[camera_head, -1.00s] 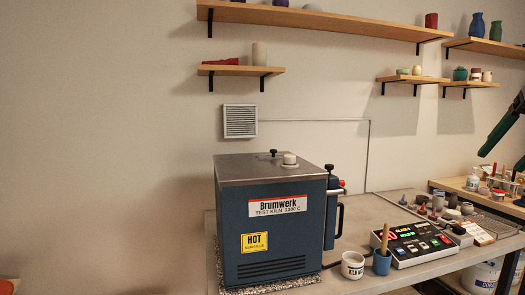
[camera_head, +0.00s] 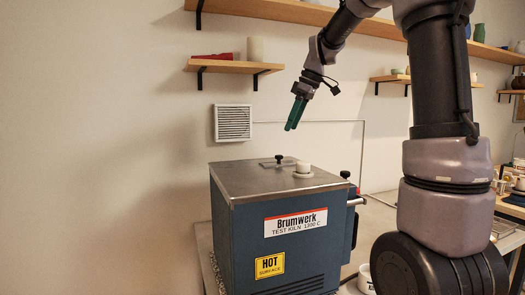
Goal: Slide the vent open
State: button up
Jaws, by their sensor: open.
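The blue kiln (camera_head: 290,235) has a grey metal top. On that top, a small black knob (camera_head: 278,158) stands on a flat plate towards the back. A white round plug (camera_head: 303,169) sits on the top just to its right. A louvred grille (camera_head: 233,122) is on the wall behind the kiln. My gripper (camera_head: 291,127) hangs in the air above the kiln top, its green fingers pointing down, apart from the knob. It is open and empty, though the gap between its fingers hardly shows from here.
A wall shelf (camera_head: 233,66) with a red item and a beige cylinder is up behind my gripper. A second black knob (camera_head: 345,174) is at the kiln's right edge. My arm hides much of the workbench at right. The air above the kiln's left half is clear.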

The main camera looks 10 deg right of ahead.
aim_at(281, 156)
jog(key=x, duration=1)
jog(key=shift+s+f, duration=0.1)
jog(key=shift+d, duration=0.1)
grip_shut()
dwell(1.0)
